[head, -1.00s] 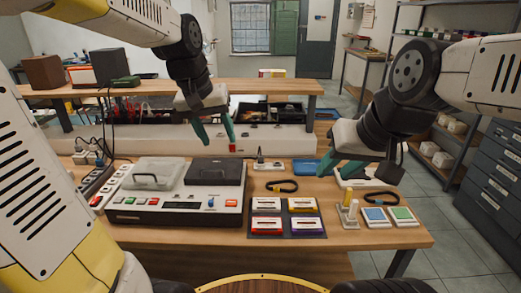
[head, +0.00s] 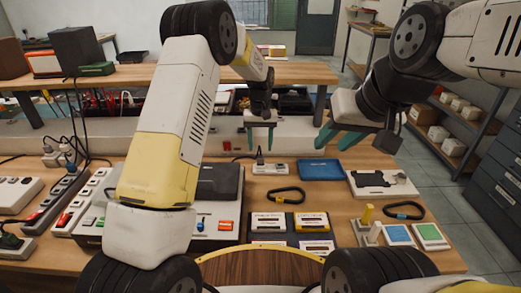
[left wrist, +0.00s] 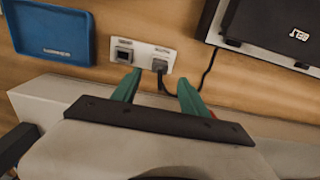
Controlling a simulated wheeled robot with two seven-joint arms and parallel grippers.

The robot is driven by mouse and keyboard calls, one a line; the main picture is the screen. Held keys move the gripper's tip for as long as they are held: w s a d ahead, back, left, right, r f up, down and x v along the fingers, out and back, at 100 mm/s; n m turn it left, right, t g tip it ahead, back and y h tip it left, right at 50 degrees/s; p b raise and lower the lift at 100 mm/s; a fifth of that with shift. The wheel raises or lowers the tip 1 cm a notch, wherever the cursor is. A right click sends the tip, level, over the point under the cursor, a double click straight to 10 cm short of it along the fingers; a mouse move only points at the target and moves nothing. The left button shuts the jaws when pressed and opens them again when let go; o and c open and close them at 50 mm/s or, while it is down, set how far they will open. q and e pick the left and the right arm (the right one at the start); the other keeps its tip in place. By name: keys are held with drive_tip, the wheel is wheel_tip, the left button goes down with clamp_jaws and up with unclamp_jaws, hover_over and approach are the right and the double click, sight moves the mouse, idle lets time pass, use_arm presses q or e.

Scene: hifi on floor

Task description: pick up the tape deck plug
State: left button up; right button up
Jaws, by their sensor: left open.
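The grey tape deck plug (left wrist: 160,66) sits in the right socket of a small white socket block (left wrist: 126,44), with its dark cord leading away to the right. My right gripper (head: 332,142) is open and empty, above and right of the block.
A tape deck (head: 215,205) stands left of the block, partly hidden by my left arm. A blue tray (head: 320,169) lies right of the block. A black cable loop (head: 286,196) lies in front. A long pale ledge (left wrist: 60,105) runs behind the block.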

sight(261, 157)
use_arm(q)
wheel_tip(261, 157, down, 6)
drive_tip(key=shift+s+f, duration=0.1)
drive_tip(key=shift+s, duration=0.05)
clamp_jaws()
idle(0.3)
